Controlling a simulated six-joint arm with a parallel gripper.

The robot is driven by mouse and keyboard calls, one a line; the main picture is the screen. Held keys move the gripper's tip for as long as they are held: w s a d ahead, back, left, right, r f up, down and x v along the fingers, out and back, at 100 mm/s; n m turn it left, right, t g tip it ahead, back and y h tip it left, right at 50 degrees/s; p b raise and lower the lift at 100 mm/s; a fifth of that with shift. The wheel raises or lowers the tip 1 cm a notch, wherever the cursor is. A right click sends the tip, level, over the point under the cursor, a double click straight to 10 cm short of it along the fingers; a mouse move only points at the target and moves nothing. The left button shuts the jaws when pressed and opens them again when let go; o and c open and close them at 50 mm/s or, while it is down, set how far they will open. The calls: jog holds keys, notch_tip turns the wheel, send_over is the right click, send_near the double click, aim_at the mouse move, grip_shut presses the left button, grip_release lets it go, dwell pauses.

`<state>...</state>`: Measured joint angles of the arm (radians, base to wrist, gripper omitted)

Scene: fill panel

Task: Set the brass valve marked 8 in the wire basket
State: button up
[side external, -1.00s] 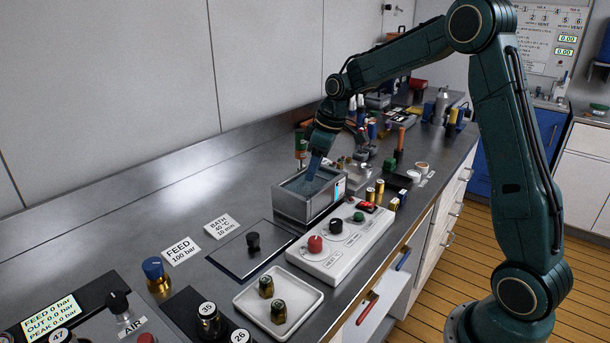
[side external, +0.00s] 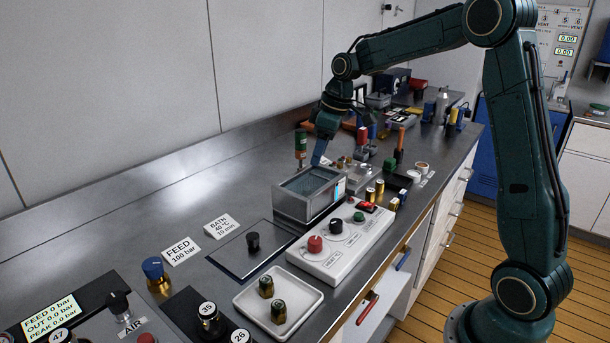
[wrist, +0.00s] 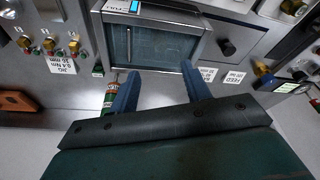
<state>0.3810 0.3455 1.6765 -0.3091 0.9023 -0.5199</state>
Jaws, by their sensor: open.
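The wire basket (side external: 308,182) appears as a mesh lining inside the open metal bath box (side external: 287,206). In the wrist view, the box's rim (wrist: 103,38) is near the top, and I can make out no valve inside it. Several brass valves (wrist: 48,45) stand in a row at upper left in the wrist view, with tags too small to read surely. Two brass valves (side external: 278,311) stand in the white tray; their marks are unreadable. I cannot tell which valve is marked 8. My gripper (side external: 319,160) is open and empty, just beyond the box; its blue fingers (wrist: 160,88) are apart.
A white control panel (side external: 341,242) with knobs lies in front. A jig (side external: 352,170) is to the right. The counter left of the box is mostly clear.

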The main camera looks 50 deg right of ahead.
jog(key=shift+s+a+r, duration=0.1)
jog(key=s+a+r+m+t, duration=0.1)
jog(key=s+a+r, duration=0.25)
jog(key=s, duration=0.35)
jog(key=s+a+r+m+h, duration=0.1)
jog(key=s+a+r, duration=0.1)
jog(key=s+a, duration=0.3)
jog(key=s+a+r+m+t, duration=0.1)
jog(key=s+a+r, duration=0.15)
jog(key=s, duration=0.55)
jog(key=s+a+f+m, duration=0.1)
jog(key=s+f, duration=0.2)
jog(key=s, duration=0.5)
jog(key=shift+s+a+m+t, duration=0.25)
jog(key=shift+s+m+t, duration=0.05)
jog(key=shift+s, duration=0.1)
